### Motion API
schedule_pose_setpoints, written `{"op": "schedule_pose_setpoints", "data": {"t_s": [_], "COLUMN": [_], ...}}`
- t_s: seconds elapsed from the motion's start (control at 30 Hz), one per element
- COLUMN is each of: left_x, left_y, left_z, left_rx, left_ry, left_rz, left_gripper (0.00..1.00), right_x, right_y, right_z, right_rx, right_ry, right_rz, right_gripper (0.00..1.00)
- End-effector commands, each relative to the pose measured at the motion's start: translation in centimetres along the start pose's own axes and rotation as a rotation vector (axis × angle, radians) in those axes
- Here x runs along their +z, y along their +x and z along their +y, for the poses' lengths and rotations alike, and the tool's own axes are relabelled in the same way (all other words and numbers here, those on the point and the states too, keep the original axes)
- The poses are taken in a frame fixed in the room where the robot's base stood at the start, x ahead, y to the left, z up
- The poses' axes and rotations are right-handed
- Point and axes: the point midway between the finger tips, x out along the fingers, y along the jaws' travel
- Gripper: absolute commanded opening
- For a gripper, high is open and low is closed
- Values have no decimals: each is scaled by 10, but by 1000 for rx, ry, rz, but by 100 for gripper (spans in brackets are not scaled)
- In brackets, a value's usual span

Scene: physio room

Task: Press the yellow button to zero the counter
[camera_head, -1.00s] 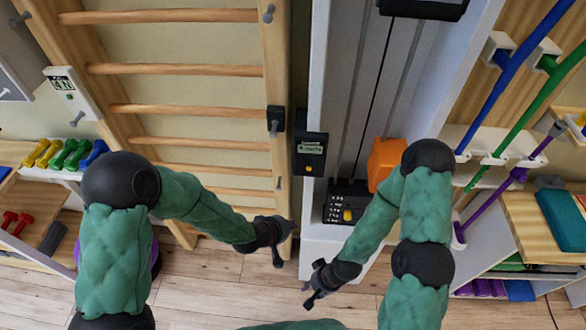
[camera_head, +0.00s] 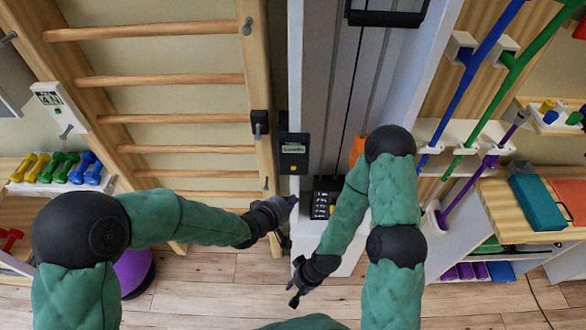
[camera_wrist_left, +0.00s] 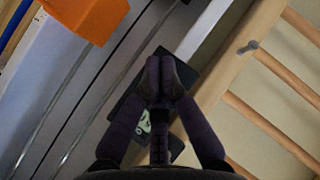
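A dark counter (camera_head: 293,152) with a small lit display is mounted on the pale column's left edge in the head view. A small yellow button (camera_head: 293,168) sits near its lower end. My left gripper (camera_head: 292,200) is just below the counter, its fingers pointing right. In the left wrist view the fingers (camera_wrist_left: 163,76) are together and empty.
A black box (camera_head: 321,198) with white marks and a yellow part stands at the column's foot, close to my right forearm. An orange block (camera_head: 357,146) is partly behind my right arm. Wooden wall bars (camera_head: 180,119) are left of the counter.

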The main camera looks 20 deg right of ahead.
Motion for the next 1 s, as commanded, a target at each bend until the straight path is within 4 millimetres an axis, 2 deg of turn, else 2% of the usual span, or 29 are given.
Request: {"op": "schedule_pose_setpoints", "data": {"t_s": [0.6,1.0], "left_x": [-46,-57], "left_y": [48,59], "left_z": [19,23], "left_rx": [0,-1], "left_ry": [0,0], "left_rz": [0,1], "left_gripper": [0,0], "right_x": [0,0], "right_y": [-3,-4], "right_z": [-1,-1], "right_rx": [0,0], "right_ry": [0,0], "right_rz": [0,0], "right_gripper": [34,34]}}
